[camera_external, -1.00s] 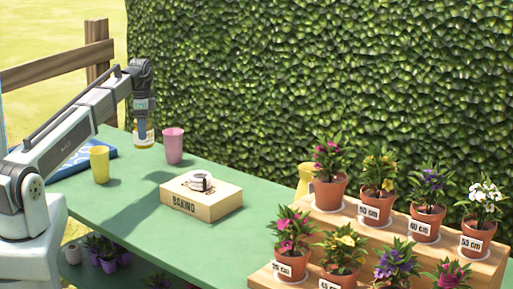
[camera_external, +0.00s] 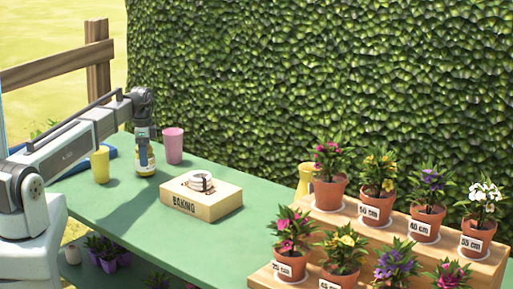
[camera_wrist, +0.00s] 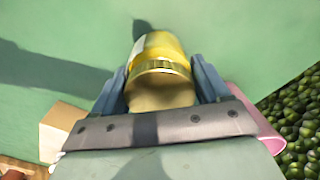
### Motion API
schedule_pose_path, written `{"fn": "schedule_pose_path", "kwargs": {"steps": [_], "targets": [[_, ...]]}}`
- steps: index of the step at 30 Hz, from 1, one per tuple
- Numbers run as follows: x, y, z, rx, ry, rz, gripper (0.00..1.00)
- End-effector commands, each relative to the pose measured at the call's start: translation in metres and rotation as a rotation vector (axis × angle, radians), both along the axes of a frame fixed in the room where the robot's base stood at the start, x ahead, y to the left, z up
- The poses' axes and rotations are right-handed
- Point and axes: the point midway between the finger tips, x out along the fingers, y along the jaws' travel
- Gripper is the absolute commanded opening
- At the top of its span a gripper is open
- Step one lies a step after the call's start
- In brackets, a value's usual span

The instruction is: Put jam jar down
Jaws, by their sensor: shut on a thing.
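The jam jar (camera_external: 147,164) is yellow with a pale band, held by my gripper (camera_external: 146,152). It is upright at the green table (camera_external: 120,215), between the yellow cup and the pink cup. Its base looks at or very near the tabletop; I cannot tell if it touches. In the wrist view the jar (camera_wrist: 160,62) sits between the two blue-grey fingers of my gripper (camera_wrist: 162,82), with its lid end towards the camera. The fingers are shut on its sides.
A yellow cup (camera_external: 99,164) stands left of the jar and a pink cup (camera_external: 173,146) stands behind it to the right. A wooden box marked BAKING (camera_external: 205,206) is to the right. Potted flowers fill a stepped wooden stand (camera_external: 395,245). The table's front left is clear.

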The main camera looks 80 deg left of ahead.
Motion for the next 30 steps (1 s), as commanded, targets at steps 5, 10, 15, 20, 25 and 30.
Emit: {"fn": "schedule_pose_path", "kwargs": {"steps": [5, 10, 15, 20, 25, 30], "targets": [[0.0000, 0.0001, -0.0021, 0.001, 0.000, 0.000, 0.24], [0.0000, 0.0001, -0.0029, 0.000, 0.000, 0.000, 0.24], [0.0000, 0.0000, -0.0049, 0.000, 0.000, 0.000, 0.83], [0.0000, 0.0000, -0.0048, 0.000, 0.000, 0.000, 0.98], [-0.0001, -0.0001, -0.0047, 0.000, 0.000, 0.000, 1.00], [0.0000, 0.0001, -0.0018, 0.000, 0.000, 0.000, 1.00]]}}
